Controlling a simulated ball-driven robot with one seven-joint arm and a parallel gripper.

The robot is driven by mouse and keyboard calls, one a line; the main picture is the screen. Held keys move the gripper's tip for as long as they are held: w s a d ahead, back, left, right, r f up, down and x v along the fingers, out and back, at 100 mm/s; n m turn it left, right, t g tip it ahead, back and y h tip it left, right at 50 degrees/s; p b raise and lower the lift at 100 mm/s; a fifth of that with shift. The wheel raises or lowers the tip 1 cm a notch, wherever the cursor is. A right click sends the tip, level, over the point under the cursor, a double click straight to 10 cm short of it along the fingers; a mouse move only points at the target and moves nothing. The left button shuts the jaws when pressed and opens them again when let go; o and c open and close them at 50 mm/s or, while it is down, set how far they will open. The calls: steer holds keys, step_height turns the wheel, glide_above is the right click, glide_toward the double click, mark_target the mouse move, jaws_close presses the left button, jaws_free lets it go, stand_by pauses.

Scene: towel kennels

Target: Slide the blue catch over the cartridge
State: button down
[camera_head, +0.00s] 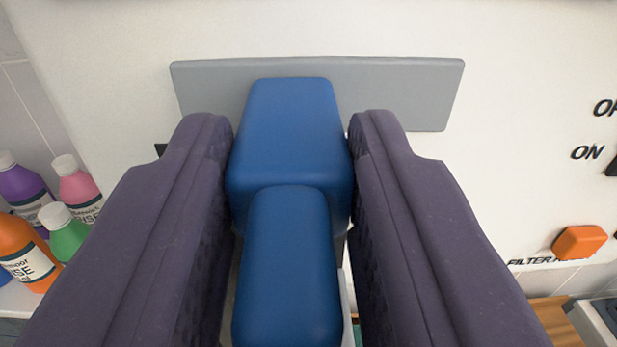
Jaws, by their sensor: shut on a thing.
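The blue catch (290,130) is a rounded block with a narrower blue part (287,265) standing out toward the camera. It sits in front of a grey horizontal plate (408,90) on the white panel. My gripper (291,135) has its two dark purple fingers on either side of the catch, shut on it. The cartridge cannot be made out. The fingers and the catch hide most of what lies below and behind them.
Several coloured bottles (78,190) stand on a shelf at the left. An orange knob (579,242) with partly hidden lettering sticks out at the lower right. Black ON lettering (587,152) is at the right edge. The white panel (520,60) is bare at the upper right.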

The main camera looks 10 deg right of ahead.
steer(key=shift+w+a+r, duration=0.1)
steer(key=shift+w+a, duration=0.05)
steer(key=shift+a, duration=0.85)
steer(key=c, duration=1)
jaws_free()
steer(key=shift+a, duration=0.1)
steer(key=shift+c, duration=0.2)
steer(key=shift+w+a, duration=0.1)
steer(key=s+a+b, duration=0.1)
steer(key=s+b, duration=0.1)
steer(key=s, duration=0.5)
steer(key=shift+s+a, duration=0.2)
steer(key=shift+s, duration=0.15)
